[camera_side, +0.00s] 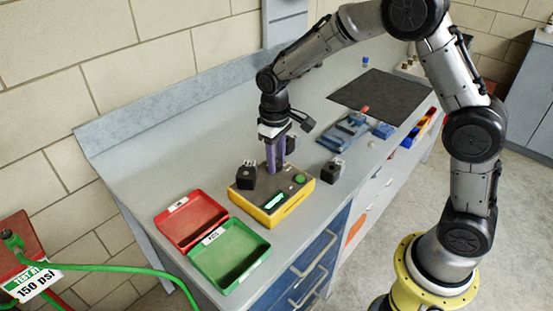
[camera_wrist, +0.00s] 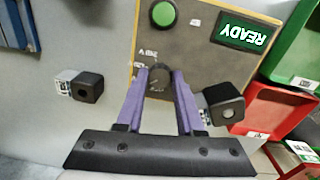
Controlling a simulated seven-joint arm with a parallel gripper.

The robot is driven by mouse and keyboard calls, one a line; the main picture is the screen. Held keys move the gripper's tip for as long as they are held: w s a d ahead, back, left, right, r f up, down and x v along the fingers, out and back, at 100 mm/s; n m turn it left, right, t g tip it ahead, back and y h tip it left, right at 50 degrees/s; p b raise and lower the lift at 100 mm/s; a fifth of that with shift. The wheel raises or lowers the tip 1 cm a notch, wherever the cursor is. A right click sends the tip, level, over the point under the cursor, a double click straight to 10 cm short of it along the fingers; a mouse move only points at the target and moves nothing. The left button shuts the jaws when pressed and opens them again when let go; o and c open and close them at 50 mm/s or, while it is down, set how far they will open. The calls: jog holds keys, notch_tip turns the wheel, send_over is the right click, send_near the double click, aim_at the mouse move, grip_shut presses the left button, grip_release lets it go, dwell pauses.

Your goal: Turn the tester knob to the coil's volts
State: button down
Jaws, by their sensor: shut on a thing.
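The yellow tester (camera_side: 262,213) sits on the bench; its brown top carries the knob (camera_wrist: 159,82), a green button (camera_wrist: 163,14) and a lit display reading READY (camera_wrist: 243,31). My gripper (camera_side: 275,167) points down over the tester, its purple fingers shut on the knob, as the wrist view shows. The knob is hidden behind the fingers in the side view.
A second black coil (camera_side: 331,170) lies on the bench right of the tester. An open red box (camera_side: 190,218) and green box (camera_side: 232,251) stand at the near left. A blue device (camera_side: 346,131) and dark mat (camera_side: 375,92) lie farther back.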

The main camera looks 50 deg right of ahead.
jog(key=shift+r, duration=0.1)
jog(key=c, duration=0.5)
grip_release()
jog(key=r, duration=1.3)
jog(key=shift+a+r, duration=0.3)
jog(key=shift+r, duration=0.05)
